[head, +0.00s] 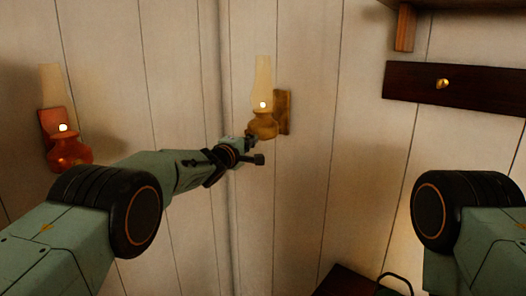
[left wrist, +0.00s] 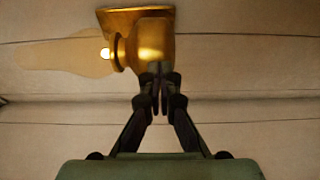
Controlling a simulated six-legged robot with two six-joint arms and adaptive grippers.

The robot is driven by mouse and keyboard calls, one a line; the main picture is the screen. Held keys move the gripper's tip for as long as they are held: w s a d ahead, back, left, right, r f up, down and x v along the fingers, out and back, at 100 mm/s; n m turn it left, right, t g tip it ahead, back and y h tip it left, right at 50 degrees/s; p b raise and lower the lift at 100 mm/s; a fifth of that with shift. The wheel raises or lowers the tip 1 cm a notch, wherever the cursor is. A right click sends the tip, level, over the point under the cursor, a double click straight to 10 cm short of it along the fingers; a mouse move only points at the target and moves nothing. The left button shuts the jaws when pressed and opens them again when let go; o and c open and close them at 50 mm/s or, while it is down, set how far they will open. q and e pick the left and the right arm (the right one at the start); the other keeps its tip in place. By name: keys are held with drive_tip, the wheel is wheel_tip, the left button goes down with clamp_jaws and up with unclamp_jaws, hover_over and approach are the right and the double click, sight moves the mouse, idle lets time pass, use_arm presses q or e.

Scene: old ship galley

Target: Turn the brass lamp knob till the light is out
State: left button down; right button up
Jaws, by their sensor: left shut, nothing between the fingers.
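The brass lamp (head: 263,127) hangs on a wooden wall plate, with a tall pale chimney above it. A bright spot of light (head: 263,104) shows at its burner, so it is lit. In the left wrist view the lamp's golden body (left wrist: 152,42) is at the top, turned sideways. My left gripper (head: 252,143) is shut and empty, its fingertips (left wrist: 158,76) together at the edge of the lamp body. I cannot tell whether they touch it. The knob is not clearly visible; the fingertips may hide it. My right gripper is out of view.
A red lamp (head: 68,151), also lit, hangs on the wall to the left. A dark peg board (head: 470,88) with a brass peg is at the upper right. A dark reddish surface (head: 345,282) with a curved handle is at the bottom. The plank wall is close behind the lamps.

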sight(247, 134)
use_arm(q)
drive_tip(key=shift+w+a+r, duration=0.1)
drive_tip(key=shift+a+r, duration=0.1)
idle(0.8)
drive_tip(key=shift+r+p, duration=0.45)
drive_tip(key=shift+p, duration=0.55)
drive_tip(key=shift+r+p, duration=0.5)
drive_tip(key=shift+p, duration=0.05)
drive_tip(key=shift+d, duration=0.1)
drive_tip(key=shift+d+p, duration=0.15)
drive_tip(key=shift+p, duration=0.3)
drive_tip(key=shift+v, duration=1.15)
drive_tip(key=s+a, duration=0.2)
drive_tip(key=s, duration=0.1)
drive_tip(key=shift+a, duration=0.35)
